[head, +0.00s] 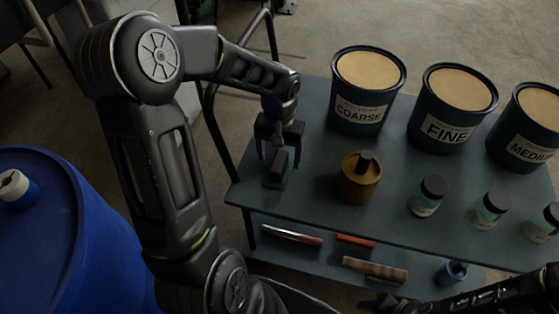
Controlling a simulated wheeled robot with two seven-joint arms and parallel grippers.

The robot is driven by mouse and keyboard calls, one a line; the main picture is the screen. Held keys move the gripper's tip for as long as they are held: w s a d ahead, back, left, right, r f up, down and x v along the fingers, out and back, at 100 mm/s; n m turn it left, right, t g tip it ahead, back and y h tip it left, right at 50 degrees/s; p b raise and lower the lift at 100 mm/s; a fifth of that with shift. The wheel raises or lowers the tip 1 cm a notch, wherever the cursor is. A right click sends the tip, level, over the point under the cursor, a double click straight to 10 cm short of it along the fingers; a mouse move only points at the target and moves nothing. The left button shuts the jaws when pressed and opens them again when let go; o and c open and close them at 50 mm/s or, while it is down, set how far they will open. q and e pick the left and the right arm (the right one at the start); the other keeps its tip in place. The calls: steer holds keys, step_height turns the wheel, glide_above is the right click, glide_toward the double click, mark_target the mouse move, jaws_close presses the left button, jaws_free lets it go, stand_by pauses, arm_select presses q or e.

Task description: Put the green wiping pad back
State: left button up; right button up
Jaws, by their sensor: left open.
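The green wiping pad (277,177) lies on the dark upper shelf of the table near its left end. It looks like a dark block with a green lower part. My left gripper (279,158) points down right over the pad, with its fingers spread to either side of the pad's top. It is open, and I cannot tell whether a finger touches the pad. My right gripper (384,302) shows dark and partly cut off at the bottom edge, in front of the lower shelf. Its jaws are not clear.
Tubs marked COARSE (359,113), FINE (445,131) and MEDIUM (524,148) stand along the back. A brown pot (358,185) and dark-lidded jars (426,204) stand in front. Tools and a brush (375,270) lie on the lower shelf. A blue drum (75,250) stands at left.

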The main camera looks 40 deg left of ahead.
mark_target(279, 159)
arm_select(q)
step_height(279, 159, up, 8)
steer(key=shift+r+p, duration=0.2)
steer(key=shift+p, duration=0.15)
arm_select(e)
steer(key=shift+r, duration=0.45)
arm_select(q)
steer(key=shift+s, duration=0.1)
arm_select(e)
steer(key=shift+s, duration=0.1)
